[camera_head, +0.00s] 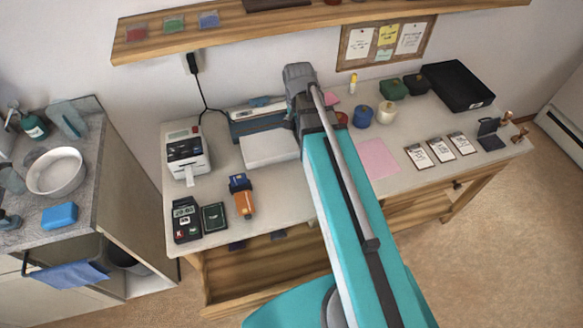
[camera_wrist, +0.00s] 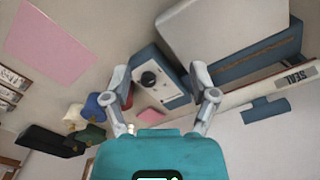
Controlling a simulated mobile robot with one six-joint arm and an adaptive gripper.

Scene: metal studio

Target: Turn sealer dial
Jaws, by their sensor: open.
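The sealer (camera_head: 250,128) is a long blue-grey machine at the back of the bench, with a white plate (camera_head: 268,150) in front. My arm hides its right end in the head view. In the wrist view the sealer's blue body (camera_wrist: 250,68) ends in a pale control panel (camera_wrist: 172,88) bearing a round black dial (camera_wrist: 148,79). My gripper (camera_wrist: 160,78) is open, with its two grey fingers spread on either side of the panel. The dial shows between them, nearer the left finger. I cannot tell the fingers' distance from it. The head view does not show the fingers clearly.
A label printer (camera_head: 187,152) stands at left. A wooden shelf (camera_head: 230,36) overhangs behind. Pink paper (camera_head: 377,158) lies flat.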

